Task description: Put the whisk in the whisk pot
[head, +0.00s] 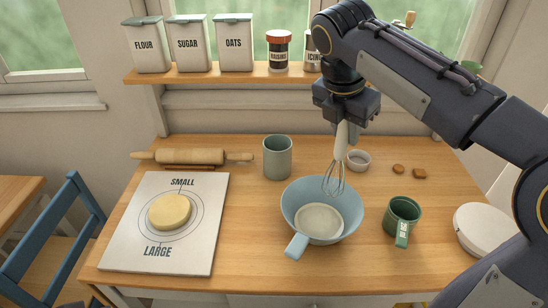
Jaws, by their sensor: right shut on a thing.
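The whisk (335,180) has a pale handle and thin wire loops, and hangs upright with its wires down. My right gripper (343,120) is shut on the top of its handle. The wire end shows over the back part of the blue bowl (291,207); I cannot tell how far above the bowl it is. A grey-green pot (277,158), the likely whisk pot, stands upright to the left of the whisk, behind the bowl. It looks empty, though its bottom is hidden. My left gripper is not in view.
A pale round thing with a light-blue handle (297,246) lies in the bowl. A rolling pin (190,157) and dough (170,211) on a board (127,250) are at left. A shelf (220,76) runs behind.

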